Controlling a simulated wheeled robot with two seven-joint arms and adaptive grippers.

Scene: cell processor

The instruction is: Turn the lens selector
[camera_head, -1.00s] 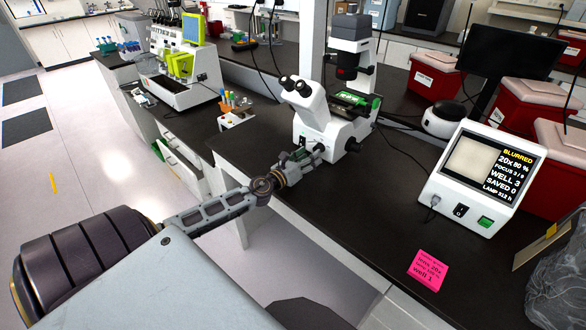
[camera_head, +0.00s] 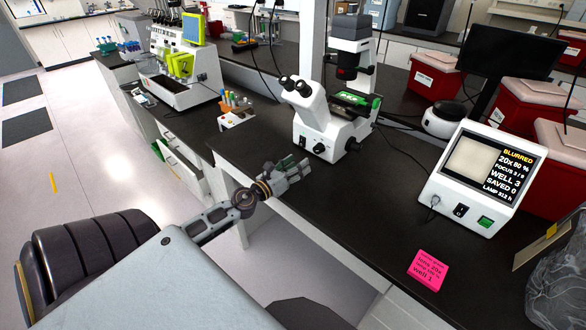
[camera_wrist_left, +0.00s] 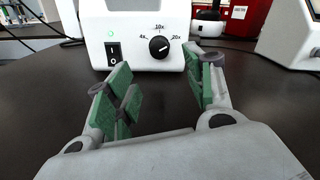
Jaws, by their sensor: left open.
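The white microscope (camera_head: 328,120) stands on the black bench. In the left wrist view its front panel carries the black lens selector knob (camera_wrist_left: 159,47), marked 4x, 10x and 20x. The knob's white pointer line is turned to the right side, toward 20x. My left gripper (camera_head: 292,172) is over the bench in front of the microscope. In the left wrist view its green-padded fingers (camera_wrist_left: 158,88) are open and empty, with the knob beyond them and apart from them. My right gripper is not in view.
A display box (camera_head: 482,178) reads BLURRED, 20x, 80 %, WELL 3, SAVED 0. A pink note (camera_head: 428,270) lies at the bench front, reading lens 20x and well 1. A rocker switch (camera_wrist_left: 114,54) is left of the knob. A tube rack (camera_head: 236,112) stands left of the microscope.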

